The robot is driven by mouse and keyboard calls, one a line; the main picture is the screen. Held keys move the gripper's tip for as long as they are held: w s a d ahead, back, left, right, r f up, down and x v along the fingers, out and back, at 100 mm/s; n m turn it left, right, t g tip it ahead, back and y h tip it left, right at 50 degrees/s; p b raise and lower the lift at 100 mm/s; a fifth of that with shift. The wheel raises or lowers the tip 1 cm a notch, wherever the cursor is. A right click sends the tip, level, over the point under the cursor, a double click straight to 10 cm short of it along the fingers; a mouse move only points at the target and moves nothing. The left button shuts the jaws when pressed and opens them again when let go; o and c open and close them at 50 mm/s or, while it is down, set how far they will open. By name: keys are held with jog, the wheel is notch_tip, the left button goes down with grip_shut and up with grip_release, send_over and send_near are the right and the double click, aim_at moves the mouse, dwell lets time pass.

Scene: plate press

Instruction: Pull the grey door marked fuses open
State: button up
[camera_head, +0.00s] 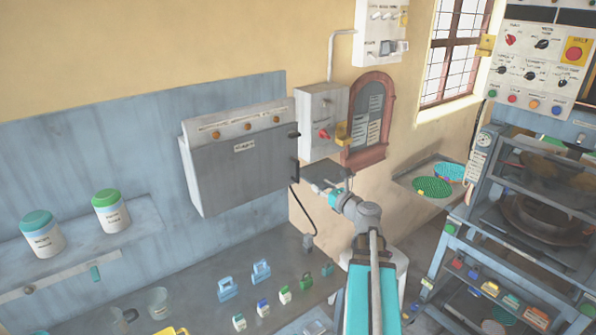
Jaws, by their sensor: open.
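The grey door (235,170) fronts a white wall cabinet (232,126) on the blue wall panel, left of centre. A small label (244,146) sits near its top, its print too small to read. A black upright handle (295,156) is at the door's right edge. The door looks shut or nearly so; I cannot tell if there is a gap. My gripper (317,188) is open and empty, a little below and right of the handle and apart from it in the picture. Its fingertips are small here, and their depth from the door is unclear.
A box with a red knob (324,134) is on the wall right of the cabinet. Below lies a grey worktop (205,285) with several coloured padlocks. Two lidded jars (111,214) stand on a shelf at left. A metal rack (480,210) stands at right.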

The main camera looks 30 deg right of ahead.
aim_at(299, 171)
jog(key=w, duration=0.8)
jog(key=w+a, duration=0.1)
jog(key=w, duration=0.3)
jog(key=shift+w, duration=0.4)
jog(key=shift+c, duration=0.2)
grip_shut()
